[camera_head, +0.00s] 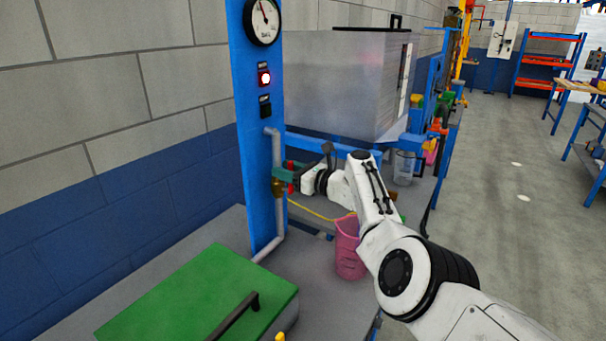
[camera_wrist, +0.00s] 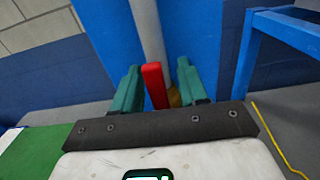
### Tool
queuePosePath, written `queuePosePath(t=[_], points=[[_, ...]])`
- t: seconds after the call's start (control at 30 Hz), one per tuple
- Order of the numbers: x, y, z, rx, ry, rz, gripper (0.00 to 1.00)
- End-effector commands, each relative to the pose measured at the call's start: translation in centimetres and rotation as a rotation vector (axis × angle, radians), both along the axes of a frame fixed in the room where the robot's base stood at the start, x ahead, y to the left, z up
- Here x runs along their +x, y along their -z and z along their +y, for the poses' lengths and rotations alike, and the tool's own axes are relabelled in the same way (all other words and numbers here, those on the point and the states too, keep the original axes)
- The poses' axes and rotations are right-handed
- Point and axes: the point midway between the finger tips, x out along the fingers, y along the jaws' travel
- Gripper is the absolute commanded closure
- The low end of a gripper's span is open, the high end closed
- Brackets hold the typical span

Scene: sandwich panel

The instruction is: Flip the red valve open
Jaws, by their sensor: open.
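The red valve (camera_head: 290,177) is a narrow upright red handle on the pipe along the blue post. In the wrist view the red valve (camera_wrist: 155,85) stands between the two green fingers of my gripper (camera_wrist: 160,84), nearer the left finger. A brass fitting shows just right of the handle there. In the head view my gripper (camera_head: 284,175) reaches the valve from the right, with its green fingers around the handle's height. The fingers are apart, with a gap to the right of the handle. I cannot tell whether the left finger touches it.
The blue post (camera_head: 255,130) carries a gauge (camera_head: 262,20) and a lit red button (camera_head: 264,77). A green lid (camera_head: 200,300) with a black handle lies in front. A large grey box (camera_head: 345,85) is behind my arm.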

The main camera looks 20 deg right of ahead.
Motion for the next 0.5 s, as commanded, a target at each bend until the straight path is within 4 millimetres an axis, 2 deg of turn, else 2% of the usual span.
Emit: queuePosePath(t=[0.2, 0.5], points=[[-1.6, -0.6, -1.1, -0.002, 0.001, 0.002, 0.57], [-4.7, 0.0, -3.5, -0.002, 0.003, 0.001, 0.57]])
